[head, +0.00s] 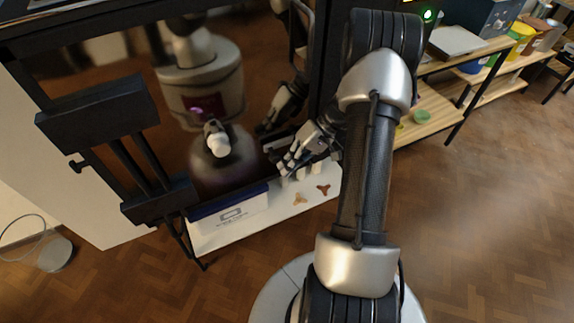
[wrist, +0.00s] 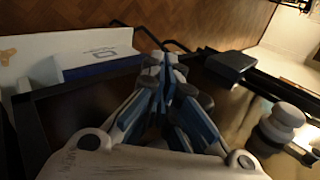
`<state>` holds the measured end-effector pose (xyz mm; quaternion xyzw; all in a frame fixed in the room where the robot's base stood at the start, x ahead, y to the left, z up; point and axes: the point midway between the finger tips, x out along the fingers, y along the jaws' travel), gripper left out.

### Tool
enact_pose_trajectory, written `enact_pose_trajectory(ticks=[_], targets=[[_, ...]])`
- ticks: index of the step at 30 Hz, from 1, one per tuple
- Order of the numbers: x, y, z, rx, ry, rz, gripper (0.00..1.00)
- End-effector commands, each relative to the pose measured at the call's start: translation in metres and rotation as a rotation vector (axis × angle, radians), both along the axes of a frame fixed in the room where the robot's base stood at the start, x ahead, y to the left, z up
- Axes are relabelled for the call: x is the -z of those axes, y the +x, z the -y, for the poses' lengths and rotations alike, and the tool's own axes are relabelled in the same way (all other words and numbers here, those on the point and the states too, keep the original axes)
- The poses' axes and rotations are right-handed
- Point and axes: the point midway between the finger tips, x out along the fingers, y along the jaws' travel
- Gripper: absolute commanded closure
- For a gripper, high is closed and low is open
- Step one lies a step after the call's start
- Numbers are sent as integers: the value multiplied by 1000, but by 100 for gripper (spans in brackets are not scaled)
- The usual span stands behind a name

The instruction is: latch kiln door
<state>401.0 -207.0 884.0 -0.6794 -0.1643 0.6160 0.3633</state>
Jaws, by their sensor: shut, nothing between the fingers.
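The kiln door (head: 110,52) is a dark, glossy panel in a black frame, and it mirrors my body and arm. I cannot tell whether it is fully closed. I cannot make out the latch clearly.
Black brackets (head: 97,112) stand out at the door's left. Below is a white shelf (head: 265,222) with a blue-lidded white box (head: 230,208) and small tripod stilts (head: 300,198). A wire-handled bucket (head: 55,255) stands at left. Wooden shelving (head: 430,115) stands at right; open floor lies in front.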

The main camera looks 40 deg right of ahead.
Motion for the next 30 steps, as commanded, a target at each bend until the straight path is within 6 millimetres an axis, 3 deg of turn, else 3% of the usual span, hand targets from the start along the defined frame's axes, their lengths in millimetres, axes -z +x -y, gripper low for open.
enact_pose_trajectory(ticks=[18, 30], targets=[[-77, -20, 73, 2, -3, 3, 100], [-85, -22, 79, 1, -1, 0, 100]])
